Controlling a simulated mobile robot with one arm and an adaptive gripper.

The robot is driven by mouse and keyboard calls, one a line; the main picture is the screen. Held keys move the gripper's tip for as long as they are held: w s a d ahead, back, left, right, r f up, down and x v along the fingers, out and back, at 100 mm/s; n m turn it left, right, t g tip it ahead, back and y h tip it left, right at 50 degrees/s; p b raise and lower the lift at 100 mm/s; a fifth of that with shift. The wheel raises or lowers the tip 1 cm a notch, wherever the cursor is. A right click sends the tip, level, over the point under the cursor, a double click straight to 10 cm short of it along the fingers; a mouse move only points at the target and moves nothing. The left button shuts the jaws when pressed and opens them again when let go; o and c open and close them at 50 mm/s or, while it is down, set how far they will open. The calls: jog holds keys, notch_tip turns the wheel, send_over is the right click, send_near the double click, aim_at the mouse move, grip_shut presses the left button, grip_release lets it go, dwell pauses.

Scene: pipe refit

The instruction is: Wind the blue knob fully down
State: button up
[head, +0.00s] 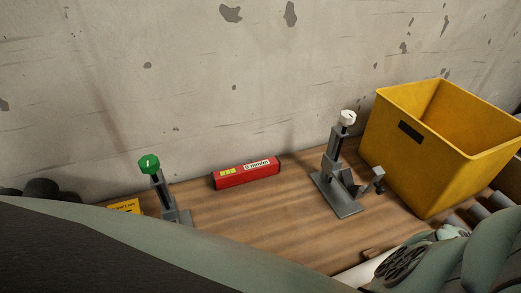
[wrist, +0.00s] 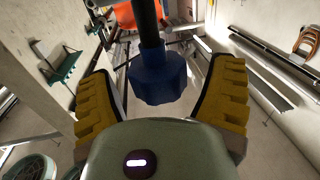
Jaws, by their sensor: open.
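The blue knob (wrist: 158,78) shows in the wrist view, on the end of a dark shaft that rises from it to the top of the picture. My gripper (wrist: 160,100) is open, with one yellow ribbed finger on each side of the knob. Gaps show between the knob and both fingers. The blue knob is not visible in the head view, where my arm covers much of the lower part. My gripper's fingertips do not show there.
In the head view, a stand with a green knob (head: 149,164) and a stand with a white knob (head: 347,118) are on the wooden bench (head: 265,222). A red box (head: 246,173) lies between them. A yellow bin (head: 412,160) stands at right.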

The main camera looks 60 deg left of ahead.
jog(key=c, duration=1.2)
jog(key=shift+a+n+t, duration=0.1)
jog(key=shift+n+t, duration=0.2)
